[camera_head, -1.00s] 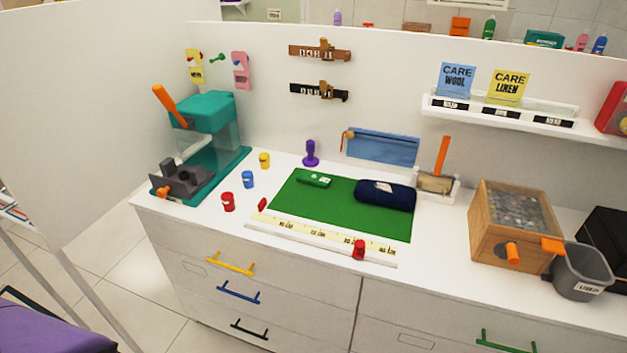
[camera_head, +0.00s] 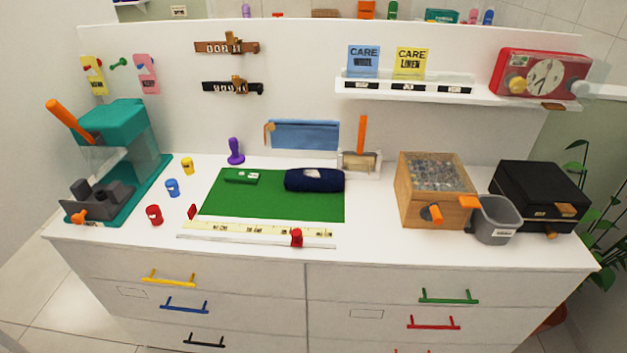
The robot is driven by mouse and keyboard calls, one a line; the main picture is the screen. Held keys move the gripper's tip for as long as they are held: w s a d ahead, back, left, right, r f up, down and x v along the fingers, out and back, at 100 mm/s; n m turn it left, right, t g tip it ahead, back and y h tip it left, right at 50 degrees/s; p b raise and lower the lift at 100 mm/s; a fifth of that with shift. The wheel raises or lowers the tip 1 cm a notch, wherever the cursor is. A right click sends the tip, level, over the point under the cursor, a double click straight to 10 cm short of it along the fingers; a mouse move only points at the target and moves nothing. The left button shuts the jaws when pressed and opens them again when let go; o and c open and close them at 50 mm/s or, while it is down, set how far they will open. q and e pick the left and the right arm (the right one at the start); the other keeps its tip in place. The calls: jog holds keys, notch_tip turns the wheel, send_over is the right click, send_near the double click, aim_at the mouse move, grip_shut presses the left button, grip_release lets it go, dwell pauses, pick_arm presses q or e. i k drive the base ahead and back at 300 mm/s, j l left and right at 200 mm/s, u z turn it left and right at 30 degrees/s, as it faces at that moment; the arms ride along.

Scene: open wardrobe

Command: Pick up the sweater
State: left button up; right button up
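No item is plainly recognisable as a sweater. A dark navy rolled bundle (camera_head: 314,180) with a pale label lies on the green mat (camera_head: 262,207) on the white counter; I cannot tell whether it is knitwear. A small green folded item (camera_head: 241,176) lies on the same mat, left of the bundle. A flat blue cloth-like piece (camera_head: 303,135) hangs on the back panel behind the mat. Neither of my grippers is in view.
A teal press (camera_head: 119,130) stands at the left of the counter. A wooden box (camera_head: 407,205), a grey bin (camera_head: 496,222) and a black box (camera_head: 540,190) stand at the right. A ruler strip (camera_head: 262,230) lies along the front. Drawers with coloured handles (camera_head: 448,298) are below.

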aim_at(304, 178)
jog(key=j+z, duration=0.4)
jog(key=k+j+z, duration=0.1)
jog(key=j+z, duration=0.35)
jog(key=k+j+z, duration=0.1)
jog(key=j+z, duration=0.15)
jog(key=z, duration=0.15)
